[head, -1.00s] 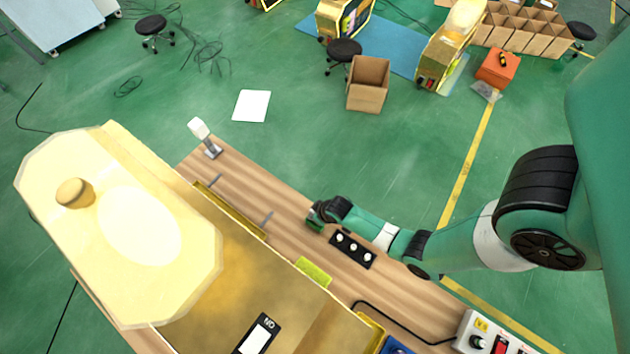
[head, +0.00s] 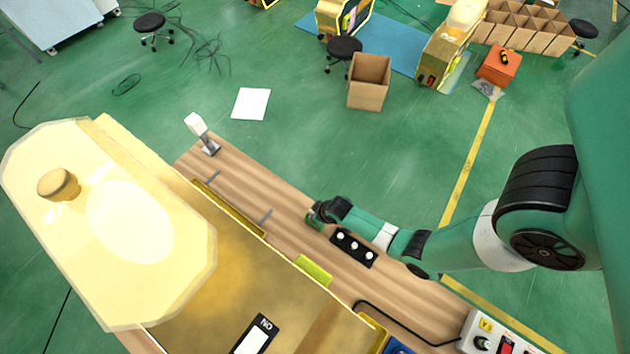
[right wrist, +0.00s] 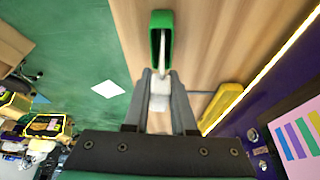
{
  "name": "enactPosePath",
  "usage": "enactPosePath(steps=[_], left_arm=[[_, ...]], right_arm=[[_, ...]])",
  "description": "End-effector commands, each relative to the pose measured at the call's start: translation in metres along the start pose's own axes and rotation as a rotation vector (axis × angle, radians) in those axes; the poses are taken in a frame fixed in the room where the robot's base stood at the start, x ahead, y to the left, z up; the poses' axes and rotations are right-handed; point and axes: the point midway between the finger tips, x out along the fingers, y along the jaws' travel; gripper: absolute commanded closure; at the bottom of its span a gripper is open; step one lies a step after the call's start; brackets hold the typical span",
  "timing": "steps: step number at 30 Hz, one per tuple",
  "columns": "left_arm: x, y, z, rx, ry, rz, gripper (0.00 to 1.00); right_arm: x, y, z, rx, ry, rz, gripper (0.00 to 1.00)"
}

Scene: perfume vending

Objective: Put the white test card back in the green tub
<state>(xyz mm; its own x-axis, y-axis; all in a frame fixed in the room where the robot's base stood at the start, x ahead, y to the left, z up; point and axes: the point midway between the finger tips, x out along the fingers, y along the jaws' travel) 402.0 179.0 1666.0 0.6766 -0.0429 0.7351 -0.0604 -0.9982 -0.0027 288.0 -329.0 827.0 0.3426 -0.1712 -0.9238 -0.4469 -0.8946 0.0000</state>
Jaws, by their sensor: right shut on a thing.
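In the right wrist view my right gripper (right wrist: 160,88) is shut on the white test card (right wrist: 161,60). The card is a thin white strip seen nearly edge-on. Its far end lies within the outline of the green tub (right wrist: 153,48), a narrow open container with a dark inside. I cannot tell how deep the card sits or whether it touches a wall. In the head view the right gripper (head: 317,211) is small, at the wooden table's far edge, mostly hidden by its own wrist. The green tub and the card are hard to make out there. My left gripper is not in view.
A black holder (head: 352,248) with three white round tops is beside the right arm on the wooden table (head: 243,181). A large gold machine (head: 200,265) fills the lower left. A white-headed stand (head: 199,128) is at the far end. A control box (head: 490,335) is lower right.

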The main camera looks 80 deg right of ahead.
Motion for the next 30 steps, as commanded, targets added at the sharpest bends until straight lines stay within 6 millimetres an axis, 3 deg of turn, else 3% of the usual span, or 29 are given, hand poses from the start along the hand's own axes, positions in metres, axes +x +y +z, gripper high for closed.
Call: enactPosePath(steps=[24, 25, 30], left_arm=[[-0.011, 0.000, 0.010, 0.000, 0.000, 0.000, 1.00], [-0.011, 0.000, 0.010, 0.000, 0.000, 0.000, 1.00], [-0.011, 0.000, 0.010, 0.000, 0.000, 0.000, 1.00]], right_arm=[[0.016, 0.000, 0.006, 0.000, 0.000, 0.000, 1.00], [0.016, 0.000, 0.006, 0.000, 0.000, 0.000, 0.74], [0.016, 0.000, 0.006, 0.000, 0.000, 0.000, 0.43]])
